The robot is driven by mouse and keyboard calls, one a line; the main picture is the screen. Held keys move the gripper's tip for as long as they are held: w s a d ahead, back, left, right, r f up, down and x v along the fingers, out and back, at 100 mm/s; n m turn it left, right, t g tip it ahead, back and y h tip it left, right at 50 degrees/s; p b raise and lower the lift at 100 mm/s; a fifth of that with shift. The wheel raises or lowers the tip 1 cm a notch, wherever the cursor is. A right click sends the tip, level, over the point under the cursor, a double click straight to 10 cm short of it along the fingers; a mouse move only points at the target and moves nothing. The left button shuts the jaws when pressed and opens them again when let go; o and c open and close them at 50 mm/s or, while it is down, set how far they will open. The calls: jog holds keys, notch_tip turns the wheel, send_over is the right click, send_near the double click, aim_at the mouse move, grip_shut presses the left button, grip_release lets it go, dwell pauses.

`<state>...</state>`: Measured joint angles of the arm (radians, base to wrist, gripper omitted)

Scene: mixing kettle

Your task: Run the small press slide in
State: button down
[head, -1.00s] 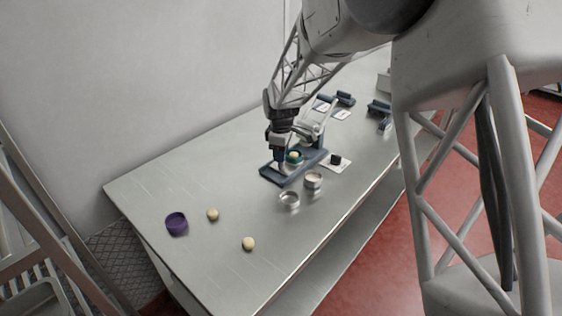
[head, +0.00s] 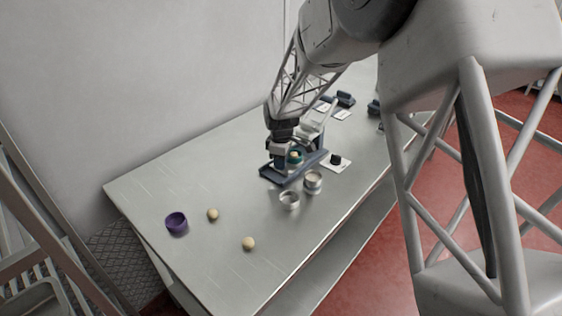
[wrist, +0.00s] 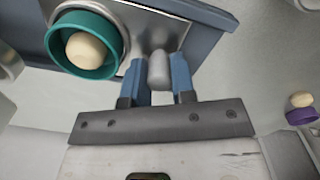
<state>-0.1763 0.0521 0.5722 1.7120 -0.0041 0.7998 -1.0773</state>
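The small press (head: 280,179) is a blue frame on the table with a bright metal plate. A teal cup (wrist: 110,62) holding a pale ball (wrist: 87,51) sits in it, left of my fingers in the wrist view; the teal also shows in the head view (head: 296,160). A rounded grey knob (wrist: 158,68) stands up at the plate's near edge. My gripper (wrist: 160,77) has its two blue fingers close on either side of this knob and appears shut on it. In the head view my gripper (head: 279,162) is down at the press, its fingertips partly hidden.
Two metal cups (head: 289,201) (head: 313,182) stand close in front of the press. A white card with a dark knob (head: 336,160) lies to its right. A purple cup (head: 176,224) and two pale balls (head: 213,215) (head: 248,243) are at the left. Blue fixtures (head: 345,99) stand farther back.

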jog(key=shift+w, duration=0.1)
jog(key=shift+w+d, duration=1.15)
jog(key=shift+d, duration=0.05)
jog(key=c, duration=1.2)
grip_release()
jog(key=shift+r, duration=3.9)
